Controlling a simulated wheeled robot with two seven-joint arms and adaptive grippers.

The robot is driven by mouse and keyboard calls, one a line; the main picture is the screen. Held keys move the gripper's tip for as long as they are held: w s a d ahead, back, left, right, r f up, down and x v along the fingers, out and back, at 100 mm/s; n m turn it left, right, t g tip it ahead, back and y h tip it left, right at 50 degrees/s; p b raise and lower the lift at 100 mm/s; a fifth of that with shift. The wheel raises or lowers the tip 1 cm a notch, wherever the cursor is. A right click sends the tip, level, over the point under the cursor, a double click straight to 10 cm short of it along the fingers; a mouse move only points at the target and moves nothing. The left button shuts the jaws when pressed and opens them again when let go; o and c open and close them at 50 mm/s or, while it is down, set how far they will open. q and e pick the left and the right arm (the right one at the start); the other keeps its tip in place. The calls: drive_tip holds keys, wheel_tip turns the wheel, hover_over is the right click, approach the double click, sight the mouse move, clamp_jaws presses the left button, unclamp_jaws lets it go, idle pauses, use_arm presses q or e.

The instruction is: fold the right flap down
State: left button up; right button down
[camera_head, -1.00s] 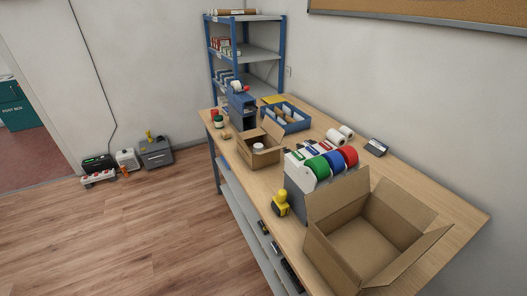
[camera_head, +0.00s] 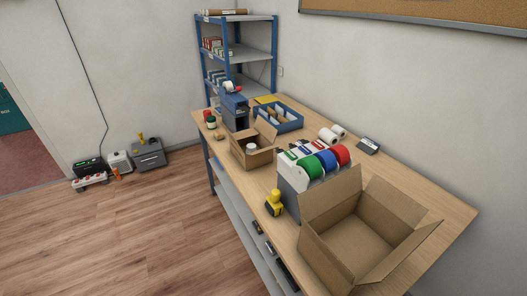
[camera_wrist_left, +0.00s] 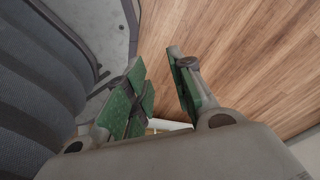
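A large open cardboard box (camera_head: 350,238) stands at the near right end of the counter, its inside empty where I see it. Its right flap (camera_head: 402,256) sticks outward over the counter; a back left flap (camera_head: 330,197) stands up. A smaller cardboard box (camera_head: 250,157) farther back also has raised flaps and holds a white round item (camera_head: 252,148). My left gripper (camera_wrist_left: 162,92) shows in the left wrist view with its green-padded fingers apart and nothing seen between them but floor. Neither gripper is in the head view; my right gripper is unseen.
A tape dispenser with coloured rolls (camera_head: 316,165) stands against the large box's far side. A yellow-topped item (camera_head: 273,203) is by the counter's left edge. A blue tray (camera_head: 279,118) and shelf rack (camera_head: 236,55) are farther back. Bare counter (camera_head: 445,208) lies right of the large box.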

use_arm(q)
drive_tip(key=w+d+r+m+t, duration=0.1)
drive_tip(key=w+d+r+t, duration=0.1)
drive_tip(key=w+r, duration=1)
drive_tip(key=w+d+r+m+t, duration=0.25)
drive_tip(key=w+r, duration=0.45)
drive_tip(key=w, duration=0.9)
drive_tip(key=w+d+r+m+t+h+p, duration=0.1)
drive_tip(key=w+d+r, duration=0.35)
drive_tip(key=r, duration=0.85)
drive_tip(key=w+d+r+m+t+h, duration=0.1)
drive_tip(key=w+d+r+m, duration=0.3)
drive_tip(key=r, duration=0.8)
drive_tip(key=w+d+r+n+t+p, duration=0.15)
drive_tip(key=w+r, duration=0.35)
drive_tip(key=r, duration=0.8)
drive_tip(key=w+d+r+m+t+h, duration=0.1)
drive_tip(key=w+d+r+m+t, duration=0.1)
drive_tip(key=w+r+m, duration=0.4)
drive_tip(key=shift+w+r+t+h+b, duration=0.45)
drive_tip(key=shift+w+r, duration=1.05)
drive_tip(key=shift+w, duration=1.85)
drive_tip(key=shift+w+d, duration=0.1)
